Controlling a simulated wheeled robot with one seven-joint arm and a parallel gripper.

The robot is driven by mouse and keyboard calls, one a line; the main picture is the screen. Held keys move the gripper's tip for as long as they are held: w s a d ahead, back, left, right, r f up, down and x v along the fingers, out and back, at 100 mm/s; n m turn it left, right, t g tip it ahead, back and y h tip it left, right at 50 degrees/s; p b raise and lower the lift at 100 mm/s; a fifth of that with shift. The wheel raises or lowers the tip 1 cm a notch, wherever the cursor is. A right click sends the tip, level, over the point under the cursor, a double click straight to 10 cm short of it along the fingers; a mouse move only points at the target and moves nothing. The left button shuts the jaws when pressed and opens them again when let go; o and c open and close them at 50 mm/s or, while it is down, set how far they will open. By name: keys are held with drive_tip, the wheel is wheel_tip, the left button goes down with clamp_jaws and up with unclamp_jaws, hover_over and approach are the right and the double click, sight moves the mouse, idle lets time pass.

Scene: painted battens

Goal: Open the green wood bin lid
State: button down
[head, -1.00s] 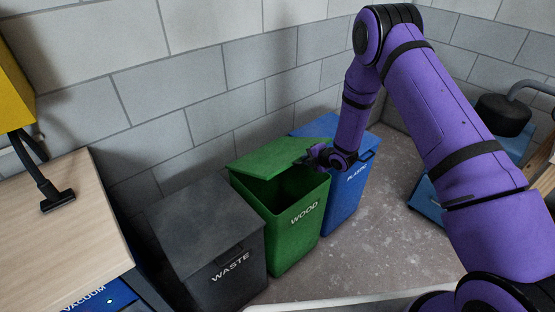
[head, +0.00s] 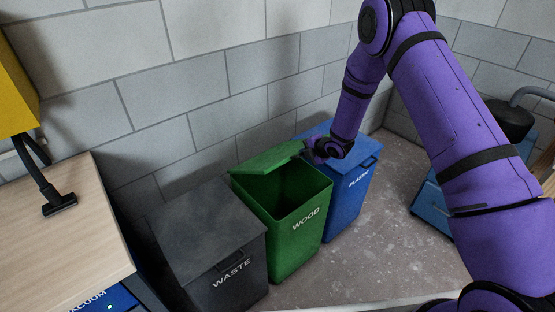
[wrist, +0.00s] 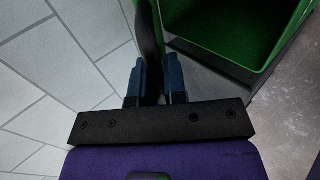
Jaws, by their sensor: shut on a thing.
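The green wood bin (head: 295,238) stands between two other bins, with WOOD on its front. Its green lid (head: 268,158) is tilted up and back toward the wall, so the dark inside shows. My gripper (head: 308,152) is at the lid's free front edge, on its right side. In the wrist view my gripper (wrist: 150,75) has both fingers closed around a dark, narrow piece (wrist: 149,40), which appears to be the lid's handle. The bin's open green rim (wrist: 268,70) shows at the upper right there. The exact contact is hidden in the head view.
The grey waste bin (head: 208,245) stands shut close on the left, and the blue plastic bin (head: 350,195) stands shut close on the right. The block wall (head: 215,100) is right behind. Grey floor (head: 385,235) is clear at the front right.

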drive_tip(key=shift+g+h, duration=0.4)
drive_tip(key=shift+g, duration=0.1)
drive_tip(key=shift+w+a+r, duration=0.45)
drive_tip(key=shift+w+r, duration=0.15)
drive_tip(key=shift+r, duration=0.25)
drive_tip(key=shift+w+a+r, duration=0.4)
drive_tip(key=shift+w+r, duration=0.2)
drive_tip(key=shift+r, duration=0.3)
drive_tip(key=shift+w+a+r, duration=0.45)
drive_tip(key=shift+w+r, duration=0.15)
drive_tip(key=shift+r, duration=0.25)
drive_tip(key=shift+a+r, duration=0.1)
